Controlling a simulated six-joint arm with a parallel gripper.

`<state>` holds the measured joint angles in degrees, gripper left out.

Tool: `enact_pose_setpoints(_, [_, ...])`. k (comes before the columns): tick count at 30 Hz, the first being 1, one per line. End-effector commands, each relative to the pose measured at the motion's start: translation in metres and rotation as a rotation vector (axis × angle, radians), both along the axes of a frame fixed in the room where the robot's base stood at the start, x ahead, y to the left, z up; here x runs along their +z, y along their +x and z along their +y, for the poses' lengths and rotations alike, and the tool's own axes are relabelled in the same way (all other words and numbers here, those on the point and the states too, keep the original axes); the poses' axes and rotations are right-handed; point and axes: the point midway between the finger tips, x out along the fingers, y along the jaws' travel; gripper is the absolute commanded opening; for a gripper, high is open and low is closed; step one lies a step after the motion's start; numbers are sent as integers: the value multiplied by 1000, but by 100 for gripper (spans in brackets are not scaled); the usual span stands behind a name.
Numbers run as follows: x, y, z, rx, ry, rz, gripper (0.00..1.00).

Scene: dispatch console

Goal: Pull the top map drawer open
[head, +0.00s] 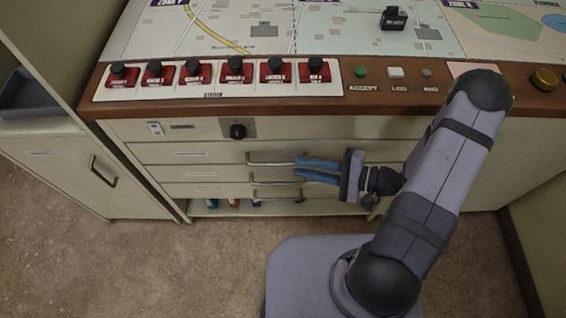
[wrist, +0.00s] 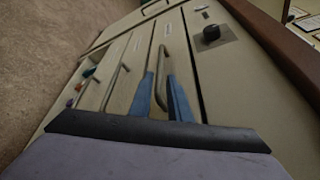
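The top map drawer (head: 215,155) is a cream front with a small label, just under the panel with the black knob. It looks flush with the console. Its metal bar handle (head: 265,159) runs level across the front; it also shows in the wrist view (wrist: 165,55). My gripper (head: 296,167) has two blue fingers, spread apart and pointing at the drawers. In the wrist view my gripper (wrist: 161,74) has one finger on each side of the top handle, with a gap between them. It is open; I cannot tell whether either finger touches the bar.
Two lower drawers have similar handles (head: 270,181) close below. An open shelf (head: 215,210) with small coloured items lies under them. A black knob (head: 238,131) sits above the top drawer. A cabinet (head: 75,170) stands at left. The floor (head: 150,260) in front is clear.

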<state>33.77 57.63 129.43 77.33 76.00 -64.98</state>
Motion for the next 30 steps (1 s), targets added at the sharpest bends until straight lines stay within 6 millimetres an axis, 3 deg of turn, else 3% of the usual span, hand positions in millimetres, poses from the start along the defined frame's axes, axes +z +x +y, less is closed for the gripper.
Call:
enact_pose_setpoints(15, [-12, 17, 52, 5, 0, 2, 17])
enact_pose_setpoints(29, [-14, 20, 60, 2, -1, 2, 17])
enact_pose_setpoints(30, [-14, 20, 60, 2, -1, 2, 12])
